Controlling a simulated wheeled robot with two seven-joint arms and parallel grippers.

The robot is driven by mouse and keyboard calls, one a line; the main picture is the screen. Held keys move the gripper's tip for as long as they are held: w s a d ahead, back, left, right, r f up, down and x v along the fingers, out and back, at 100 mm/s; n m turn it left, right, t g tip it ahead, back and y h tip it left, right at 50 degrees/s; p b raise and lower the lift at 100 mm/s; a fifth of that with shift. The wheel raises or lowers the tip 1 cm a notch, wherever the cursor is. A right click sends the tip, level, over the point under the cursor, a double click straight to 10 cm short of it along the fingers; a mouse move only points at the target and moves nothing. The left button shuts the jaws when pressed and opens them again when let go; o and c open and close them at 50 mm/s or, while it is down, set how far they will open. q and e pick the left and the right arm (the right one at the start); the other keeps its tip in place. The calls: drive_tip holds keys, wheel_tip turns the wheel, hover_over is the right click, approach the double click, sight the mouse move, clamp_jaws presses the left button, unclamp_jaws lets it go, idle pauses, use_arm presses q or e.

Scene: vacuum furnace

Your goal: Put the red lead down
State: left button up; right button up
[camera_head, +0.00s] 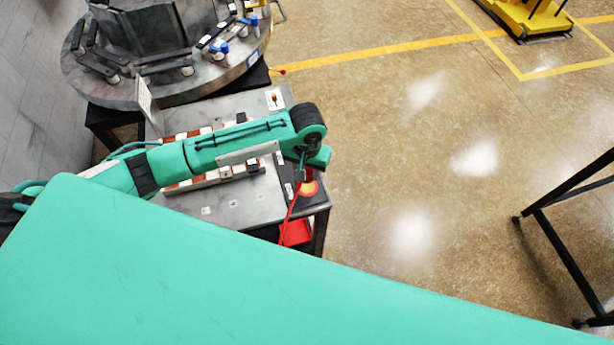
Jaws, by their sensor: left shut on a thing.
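My left arm reaches across a grey metal table (235,208) from the left. My left gripper (304,172) points down at the table's right edge and is shut on the red lead (291,213). The thin red lead runs from beside the gripper down toward a red box-like thing (296,233) low at the table's right side. The fingertips and the held end of the lead are small and partly hidden by my wrist. A yellow-orange round patch (310,188) shows just below the gripper. My right gripper is out of view.
A row of white and rust-brown blocks (190,186) is partly behind my arm on the table. A large round metal flange (130,92) with clamps stands behind. Open floor (430,190) lies to the right, with a black frame (556,215) at the far right.

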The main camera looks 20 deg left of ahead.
sight(307, 187)
use_arm(q)
drive_tip(key=shift+f+p, duration=0.35)
drive_tip(key=shift+f, duration=2.3)
drive_tip(key=shift+f, duration=0.15)
drive_tip(key=o, duration=1.1)
drive_tip(key=shift+r, duration=0.35)
wheel_tip(307, 187, up, 10)
drive_tip(key=shift+r+b, duration=0.25)
drive_tip(key=shift+b, duration=0.65)
drive_tip(key=shift+r, duration=0.6)
